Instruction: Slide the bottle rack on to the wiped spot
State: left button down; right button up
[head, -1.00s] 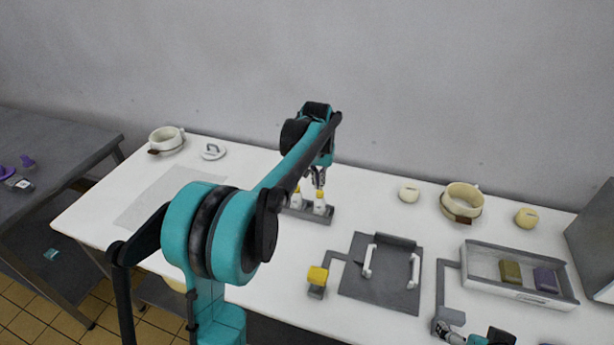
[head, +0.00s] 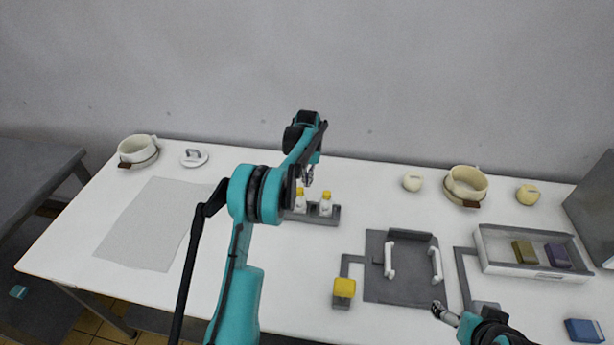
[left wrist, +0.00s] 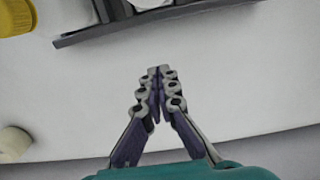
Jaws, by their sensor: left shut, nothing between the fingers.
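The dark grey bottle rack (head: 322,220) stands on the white table, right of my left arm. Two white bottles with yellow caps (head: 325,204) show in it; my arm may hide its left end. A pale grey rectangle (head: 145,226), seemingly the wiped spot, lies on the table's left part, apart from the rack. My left gripper (head: 307,176) is shut and empty, just above and behind the left visible bottle. In the left wrist view its fingertips (left wrist: 160,72) meet, apart from the rack's dark edge (left wrist: 100,31). My right gripper (head: 438,308) is at the front right, its jaws unclear.
A cream pot (head: 138,149) and a white lid (head: 194,157) stand at the back left. A grey board with white handles (head: 400,290) and a yellow block (head: 344,288) lie right of the rack. A tray (head: 500,262) is further right. The table between rectangle and rack looks clear.

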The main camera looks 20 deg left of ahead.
aim_at(307, 195)
pick_arm(q)
notch_tip(307, 195, down, 4)
jog(key=shift+f+b, duration=0.15)
jog(key=shift+b, duration=0.4)
jog(key=shift+s+d+r+b, duration=0.1)
jog(key=shift+s+d+b, duration=0.1)
jog(key=shift+s, duration=0.45)
jog(key=shift+s+d+r+b, duration=0.1)
jog(key=shift+s+d+b, duration=0.05)
jog(key=shift+s, duration=0.45)
jog(key=shift+s+d+r+b, duration=0.1)
jog(key=shift+s+d+b, duration=0.1)
jog(key=shift+s, duration=0.45)
jog(key=s+d, duration=0.1)
jog(key=s, duration=0.5)
jog(key=s+d, duration=0.2)
jog(key=s, duration=0.5)
jog(key=s+d, duration=0.2)
jog(key=s, duration=0.5)
jog(key=shift+r, duration=0.1)
notch_tip(307, 195, up, 12)
